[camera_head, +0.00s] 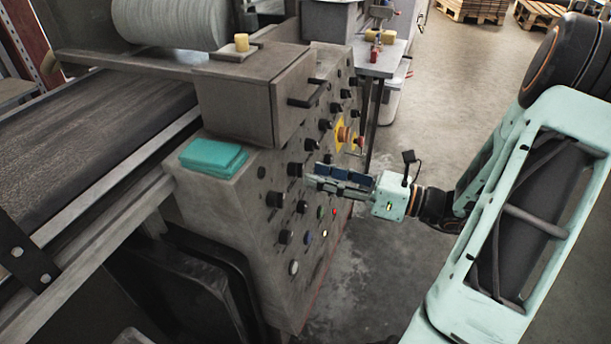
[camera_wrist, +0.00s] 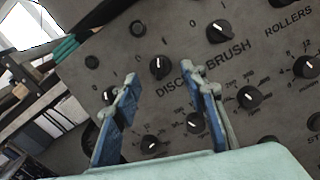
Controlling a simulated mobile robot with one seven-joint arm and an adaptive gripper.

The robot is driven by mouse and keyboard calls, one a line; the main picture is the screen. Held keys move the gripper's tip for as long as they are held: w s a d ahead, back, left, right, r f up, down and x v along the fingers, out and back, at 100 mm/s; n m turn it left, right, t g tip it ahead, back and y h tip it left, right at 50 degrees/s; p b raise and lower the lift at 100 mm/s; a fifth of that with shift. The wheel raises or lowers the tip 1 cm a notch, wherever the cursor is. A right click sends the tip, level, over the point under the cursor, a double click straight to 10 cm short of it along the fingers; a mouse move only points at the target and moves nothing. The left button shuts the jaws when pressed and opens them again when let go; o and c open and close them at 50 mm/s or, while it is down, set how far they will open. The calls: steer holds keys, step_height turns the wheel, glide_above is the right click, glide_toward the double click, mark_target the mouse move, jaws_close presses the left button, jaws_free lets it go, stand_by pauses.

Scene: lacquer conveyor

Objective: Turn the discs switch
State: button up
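The discs switch (camera_wrist: 160,67) is a round black knob with a pale pointer mark, just above the "DISC" lettering on the grey control panel (camera_wrist: 110,50). The right finger hides the end of that label. My gripper (camera_wrist: 163,78) is open and empty, its two blue-padded fingers on either side of the switch in the wrist view. In the head view, my gripper (camera_head: 310,178) points left at the panel (camera_head: 262,225), close to its knobs. I cannot tell from that view which knob is the discs switch, or whether the fingers touch anything.
The brush knob (camera_wrist: 219,31) is to the upper right of the discs switch, and several smaller knobs lie below. A yellow-backed red button (camera_head: 345,137) is farther along the panel. Folded teal cloths (camera_head: 212,157) lie on top, beside the conveyor belt (camera_head: 75,135). Open floor lies right.

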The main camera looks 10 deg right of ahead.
mark_target(296, 169)
steer(key=shift+b+x, duration=0.35)
steer(key=shift+x, duration=1.6)
jaws_close()
steer(key=shift+n, duration=0.3)
steer(key=n, duration=0.3)
steer(key=n+g+p, duration=0.1)
steer(key=n, duration=0.2)
steer(key=shift+d+g, duration=0.1)
steer(key=shift+g, duration=0.2)
steer(key=n, duration=0.3)
steer(key=n+g, duration=0.1)
steer(key=n, duration=0.2)
steer(key=shift+w+n+y, duration=0.15)
steer(key=shift+n+y, duration=0.15)
